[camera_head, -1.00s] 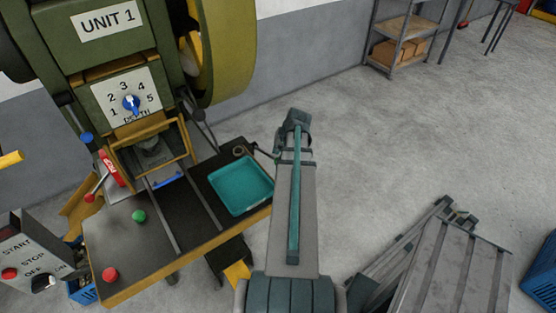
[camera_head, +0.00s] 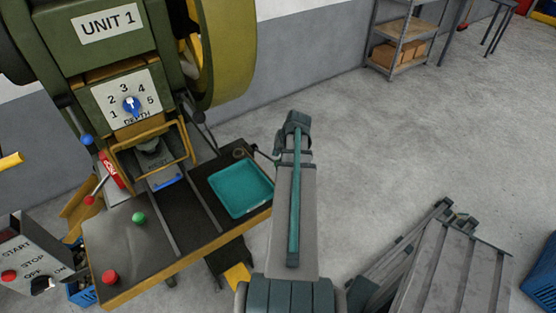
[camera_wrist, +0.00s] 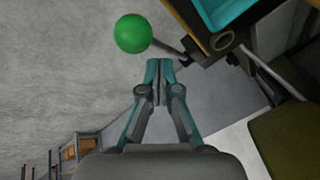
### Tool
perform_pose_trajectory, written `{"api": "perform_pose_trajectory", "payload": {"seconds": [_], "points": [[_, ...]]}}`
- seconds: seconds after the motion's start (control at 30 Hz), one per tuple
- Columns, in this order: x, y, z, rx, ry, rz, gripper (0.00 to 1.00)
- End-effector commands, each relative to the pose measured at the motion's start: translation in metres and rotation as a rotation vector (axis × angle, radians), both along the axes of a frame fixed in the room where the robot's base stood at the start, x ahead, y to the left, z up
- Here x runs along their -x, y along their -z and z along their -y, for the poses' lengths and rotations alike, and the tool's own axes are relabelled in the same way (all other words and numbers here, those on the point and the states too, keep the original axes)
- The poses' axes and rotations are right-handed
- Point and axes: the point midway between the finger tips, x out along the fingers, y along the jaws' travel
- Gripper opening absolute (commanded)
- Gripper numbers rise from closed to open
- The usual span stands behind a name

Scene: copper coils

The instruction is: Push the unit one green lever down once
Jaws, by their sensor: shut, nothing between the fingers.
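The green lever's round knob (camera_wrist: 132,33) shows in the wrist view at the upper left, on a dark rod that runs to the bench corner by the teal tray. My gripper (camera_wrist: 158,66) is shut and empty. In the wrist view its fingertips appear just below and right of the knob, with a visible gap in the picture; the depth between them is hard to judge. In the head view, the rod shows beside the tray's right corner, and my arm hides most of the knob and gripper. The UNIT 1 press (camera_head: 115,60) stands at upper left.
The teal tray (camera_head: 214,202) lies on the bench right of the press opening. A green button (camera_head: 138,217) and a red button (camera_head: 110,277) sit on the bench. A red-handled lever (camera_head: 90,200) is at its left. Open floor (camera_head: 400,130) lies to the right.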

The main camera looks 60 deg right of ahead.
Motion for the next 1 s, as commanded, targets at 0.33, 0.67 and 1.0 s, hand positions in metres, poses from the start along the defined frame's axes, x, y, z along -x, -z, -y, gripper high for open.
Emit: {"api": "perform_pose_trajectory", "payload": {"seconds": [0.33, 0.67, 1.0], "points": [[0.0002, 0.0006, -0.0001, 0.0, 0.0, 0.0, 0.0], [0.0028, 0.0085, -0.001, 0.0, 0.0, 0.0, 0.0], [0.0028, 0.0082, -0.001, 0.0, 0.0, 0.0, 0.0]]}}
